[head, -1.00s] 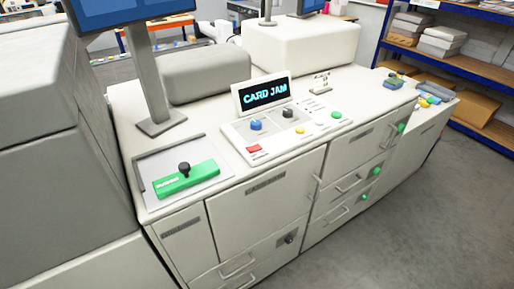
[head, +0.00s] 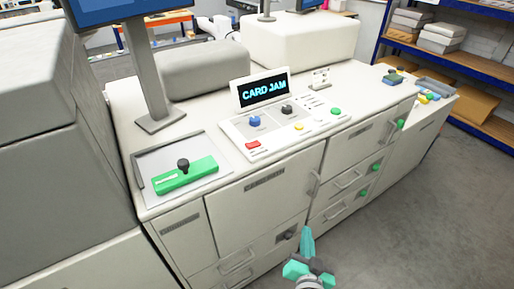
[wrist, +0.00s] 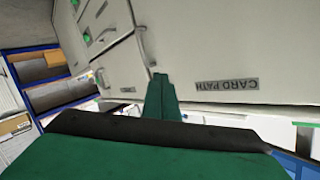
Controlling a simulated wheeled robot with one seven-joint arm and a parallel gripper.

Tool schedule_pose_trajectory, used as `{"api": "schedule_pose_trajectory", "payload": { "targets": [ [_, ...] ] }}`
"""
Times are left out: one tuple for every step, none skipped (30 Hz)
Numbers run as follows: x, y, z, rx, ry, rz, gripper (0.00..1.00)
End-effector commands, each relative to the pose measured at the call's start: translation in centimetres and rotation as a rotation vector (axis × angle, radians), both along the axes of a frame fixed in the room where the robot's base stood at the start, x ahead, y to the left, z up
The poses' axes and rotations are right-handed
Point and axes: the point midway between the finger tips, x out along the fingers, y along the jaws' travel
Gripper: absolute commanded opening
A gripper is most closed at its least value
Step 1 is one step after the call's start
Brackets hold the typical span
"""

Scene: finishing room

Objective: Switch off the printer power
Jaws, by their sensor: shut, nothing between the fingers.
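The printer (head: 262,187) is a long light-grey cabinet. Its control panel (head: 237,132) carries a blue knob (head: 254,121), a black knob (head: 287,110), a red button (head: 252,145), yellow and green buttons, and a screen (head: 264,91) reading "CARD JAM". Another dark knob (head: 289,233) sits low on the front. I cannot tell which control is the power. My gripper (head: 307,240) is shut and empty, in front of the cabinet beside that low knob. In the wrist view its closed fingers (wrist: 161,92) point at the front, near a "CARD PATH" label (wrist: 227,85).
A green bar with a black knob (head: 185,175) lies in a tray at the left of the top. Handles and green knobs stick out from the doors on the right. A monitor stand (head: 148,75) rises behind. Grey floor at right is clear.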

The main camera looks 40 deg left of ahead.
Motion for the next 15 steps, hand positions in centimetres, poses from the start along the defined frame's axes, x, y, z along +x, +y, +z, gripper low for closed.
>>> {"api": "schedule_pose_trajectory", "payload": {
  "targets": [
    [1.3, 1.0, 1.7, 0.007, -0.014, 0.038, 0.00],
    [1.9, 1.6, 2.5, 0.011, -0.017, 0.062, 0.00],
    [2.6, 2.3, 3.6, 0.015, -0.023, 0.096, 0.00],
    [3.1, 2.9, 4.5, 0.016, -0.027, 0.120, 0.00],
    [3.5, 3.5, 5.4, 0.018, -0.031, 0.146, 0.00],
    [4.0, 4.2, 6.6, 0.018, -0.037, 0.180, 0.00],
    [4.4, 4.8, 7.5, 0.017, -0.042, 0.208, 0.00],
    [4.7, 5.3, 8.5, 0.016, -0.048, 0.236, 0.00],
    [5.1, 6.0, 9.8, 0.011, -0.056, 0.271, 0.00],
    [5.3, 6.6, 10.8, 0.008, -0.064, 0.300, 0.00],
    [5.4, 7.1, 11.8, 0.003, -0.071, 0.328, 0.00],
    [5.6, 7.8, 13.1, -0.005, -0.080, 0.366, 0.00],
    [5.7, 8.3, 14.2, -0.012, -0.088, 0.396, 0.00],
    [5.8, 8.8, 15.2, -0.020, -0.095, 0.424, 0.00],
    [5.8, 9.5, 16.6, -0.031, -0.107, 0.462, 0.00]
  ]
}}
